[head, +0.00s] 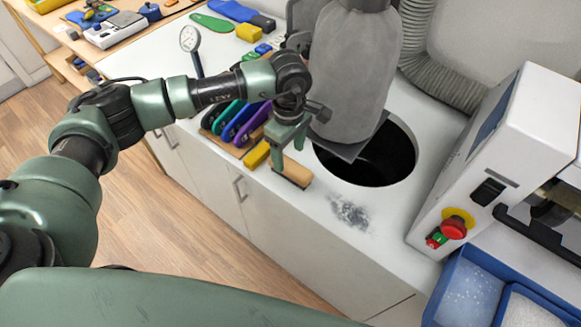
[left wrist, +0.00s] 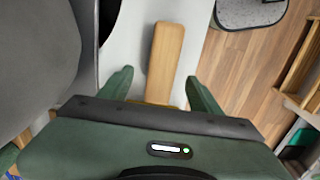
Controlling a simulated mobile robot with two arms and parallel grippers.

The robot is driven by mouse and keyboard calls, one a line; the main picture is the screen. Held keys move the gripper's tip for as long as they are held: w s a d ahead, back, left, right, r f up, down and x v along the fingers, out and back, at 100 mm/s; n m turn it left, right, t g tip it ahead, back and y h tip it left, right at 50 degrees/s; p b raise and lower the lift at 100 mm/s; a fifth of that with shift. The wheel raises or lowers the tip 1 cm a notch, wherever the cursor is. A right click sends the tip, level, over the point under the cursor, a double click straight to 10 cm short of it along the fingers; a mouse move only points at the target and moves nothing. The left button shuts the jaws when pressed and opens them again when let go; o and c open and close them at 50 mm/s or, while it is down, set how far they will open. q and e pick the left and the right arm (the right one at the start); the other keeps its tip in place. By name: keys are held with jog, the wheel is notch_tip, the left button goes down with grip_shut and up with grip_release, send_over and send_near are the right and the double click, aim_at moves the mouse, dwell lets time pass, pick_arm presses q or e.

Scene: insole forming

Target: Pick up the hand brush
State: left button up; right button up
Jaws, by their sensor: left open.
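The hand brush (head: 294,172) lies on the white worktop near its front edge, with a pale wooden back and a dark underside. In the left wrist view its wooden back (left wrist: 166,55) runs lengthwise away from me, its near end showing between the fingers. My left gripper (head: 288,150) is open and points down at the brush; its fingers also show in the left wrist view (left wrist: 160,92), one on each side. I cannot tell how far the fingertips are above the brush. My right gripper is not in view.
A yellow block (head: 257,155) and a rack of coloured insoles (head: 236,124) are close left of the brush. A round dark opening (head: 385,158) and a hanging grey bag (head: 355,75) are just right. Grey dust (head: 349,212) lies nearby. A machine with a red button (head: 453,228) stands at right.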

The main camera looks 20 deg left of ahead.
aim_at(291, 165)
pick_arm(q)
jog(key=f, duration=0.1)
jog(key=f+p, duration=0.2)
jog(key=shift+s+d+f, duration=0.3)
jog(key=shift+w+f, duration=0.1)
jog(key=shift+f, duration=0.4)
grip_shut()
notch_tip(291, 165, up, 20)
jog(key=b, duration=0.5)
